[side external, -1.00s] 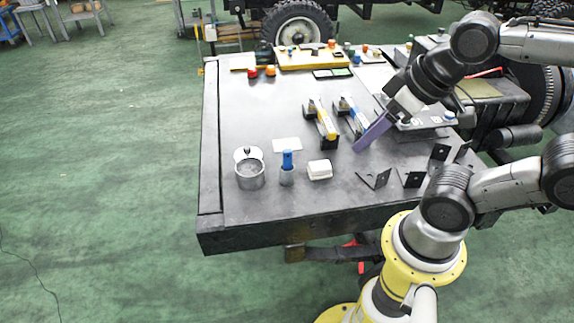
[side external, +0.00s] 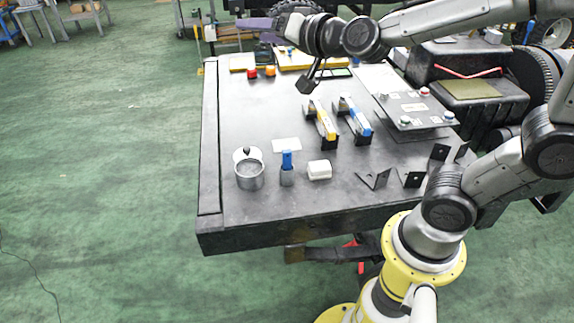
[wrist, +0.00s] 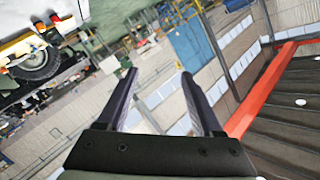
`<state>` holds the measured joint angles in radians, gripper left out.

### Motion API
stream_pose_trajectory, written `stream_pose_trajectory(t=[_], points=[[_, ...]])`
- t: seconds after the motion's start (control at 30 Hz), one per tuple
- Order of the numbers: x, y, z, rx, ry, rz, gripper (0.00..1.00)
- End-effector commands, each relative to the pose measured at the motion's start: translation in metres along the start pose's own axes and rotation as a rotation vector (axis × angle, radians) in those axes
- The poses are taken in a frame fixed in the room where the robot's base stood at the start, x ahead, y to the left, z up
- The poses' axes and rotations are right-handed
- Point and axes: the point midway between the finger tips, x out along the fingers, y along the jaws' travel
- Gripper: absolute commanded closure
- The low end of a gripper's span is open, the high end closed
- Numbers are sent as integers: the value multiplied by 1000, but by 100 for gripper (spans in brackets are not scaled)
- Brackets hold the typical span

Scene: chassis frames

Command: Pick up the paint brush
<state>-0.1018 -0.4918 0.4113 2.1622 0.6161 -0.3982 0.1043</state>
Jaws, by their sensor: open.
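A blue upright handle (side external: 287,159) stands in a small grey cup near the front of the table in the side external view; it looks like the paint brush, but its bristles are hidden. My gripper (side external: 252,22) is raised high over the back of the table, far from the blue handle, with its purple-grey fingers pointing left. In the wrist view my gripper (wrist: 158,73) has its two dark fingers apart with nothing between them. The blue handle is not in the wrist view.
A round grey tin (side external: 250,177) stands left of the cup, and a white block (side external: 319,170) stands right. Yellow and blue clamp-like tools (side external: 325,124) lie behind. Black angle brackets (side external: 374,180) lie at the front right. The table's left side is clear.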

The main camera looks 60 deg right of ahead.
Motion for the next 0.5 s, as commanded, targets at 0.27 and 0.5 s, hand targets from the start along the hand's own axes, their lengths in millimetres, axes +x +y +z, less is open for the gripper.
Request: stream_pose_trajectory(t=[0.27,0.5], points=[[76,73,56,100,263,261,32],[62,168,160,-128,472,525,32]])
